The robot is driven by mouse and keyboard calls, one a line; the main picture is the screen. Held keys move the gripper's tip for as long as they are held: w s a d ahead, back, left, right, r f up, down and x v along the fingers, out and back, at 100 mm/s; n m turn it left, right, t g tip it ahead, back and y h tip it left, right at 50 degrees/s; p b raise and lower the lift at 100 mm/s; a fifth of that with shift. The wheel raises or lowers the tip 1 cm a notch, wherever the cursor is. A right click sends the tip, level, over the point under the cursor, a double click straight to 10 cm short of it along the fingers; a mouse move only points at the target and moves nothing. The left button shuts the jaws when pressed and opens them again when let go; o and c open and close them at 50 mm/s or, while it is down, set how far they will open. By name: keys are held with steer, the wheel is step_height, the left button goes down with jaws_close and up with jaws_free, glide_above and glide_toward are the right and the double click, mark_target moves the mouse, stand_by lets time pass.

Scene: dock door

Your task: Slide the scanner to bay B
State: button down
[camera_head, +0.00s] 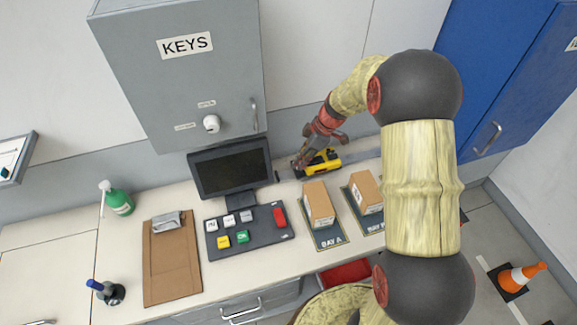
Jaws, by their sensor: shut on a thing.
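The scanner (324,160) is a small yellow and black device at the back of the counter, just right of the monitor. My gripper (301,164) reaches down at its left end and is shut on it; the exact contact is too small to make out. A dark mat marked BAY A (328,239) lies in front of the scanner with a cardboard box on it. A second dark mat (375,227) lies to its right, also with a box; its label is partly hidden behind my arm.
A monitor (231,170) and a button panel (250,233) stand left of the gripper. A grey KEYS cabinet (185,75) hangs above. A clipboard (172,262) and green spray bottle (118,200) are further left. A blue cabinet (500,70) is at right. My arm hides the counter's right part.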

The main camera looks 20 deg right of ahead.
mark_target(329, 153)
steer(key=d+b, duration=0.3)
steer(key=d, duration=0.8)
steer(key=shift+b, duration=0.4)
steer(key=c, duration=2)
jaws_free()
steer(key=shift+o, duration=0.2)
steer(key=v, duration=1.2)
steer(key=shift+d, duration=0.1)
